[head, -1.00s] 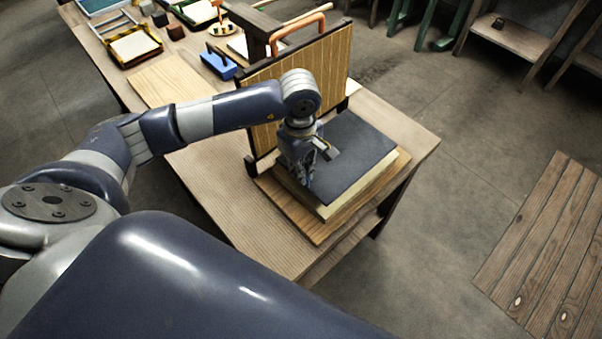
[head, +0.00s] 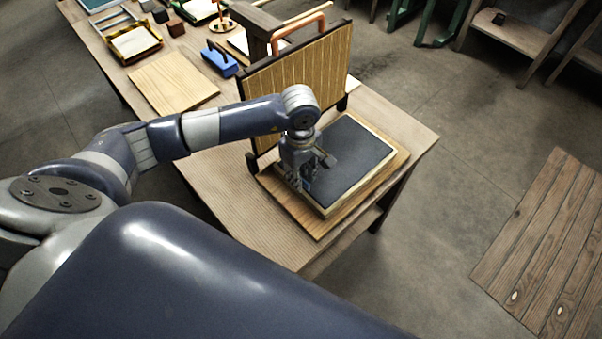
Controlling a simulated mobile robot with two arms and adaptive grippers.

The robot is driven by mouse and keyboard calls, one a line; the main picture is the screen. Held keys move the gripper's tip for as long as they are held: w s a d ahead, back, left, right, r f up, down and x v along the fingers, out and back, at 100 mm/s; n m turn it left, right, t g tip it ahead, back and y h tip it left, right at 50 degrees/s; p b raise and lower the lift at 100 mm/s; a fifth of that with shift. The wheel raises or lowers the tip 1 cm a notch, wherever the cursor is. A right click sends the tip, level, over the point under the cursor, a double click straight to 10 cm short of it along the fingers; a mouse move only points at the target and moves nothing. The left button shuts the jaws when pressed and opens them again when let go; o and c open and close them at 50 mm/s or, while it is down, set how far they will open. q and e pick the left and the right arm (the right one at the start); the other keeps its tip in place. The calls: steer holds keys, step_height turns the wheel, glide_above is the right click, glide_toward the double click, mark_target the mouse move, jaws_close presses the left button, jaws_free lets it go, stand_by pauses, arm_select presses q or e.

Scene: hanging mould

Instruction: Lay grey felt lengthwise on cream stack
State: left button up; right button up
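The grey felt (head: 352,160) lies flat as a dark sheet on the cream stack (head: 327,211). Its long side runs along the stack's long side. A cream rim shows along the far right edge and along the front. My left gripper (head: 303,187) points down at the near left end of the felt and hides that corner. Whether its fingers are apart, or touch the felt, is too small to tell. My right gripper is out of view.
The stack rests on a wooden board (head: 318,229) on the table (head: 225,190). A ribbed upright panel (head: 292,80) with an orange handle stands close behind the gripper. A blue block (head: 219,61), a bare board (head: 173,82) and trays lie farther back.

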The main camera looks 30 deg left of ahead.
arm_select(q)
step_height(320, 180, up, 12)
steer(key=b, duration=0.3)
steer(key=shift+s+f, duration=0.1)
steer(key=shift+s, duration=0.05)
stand_by(0.4)
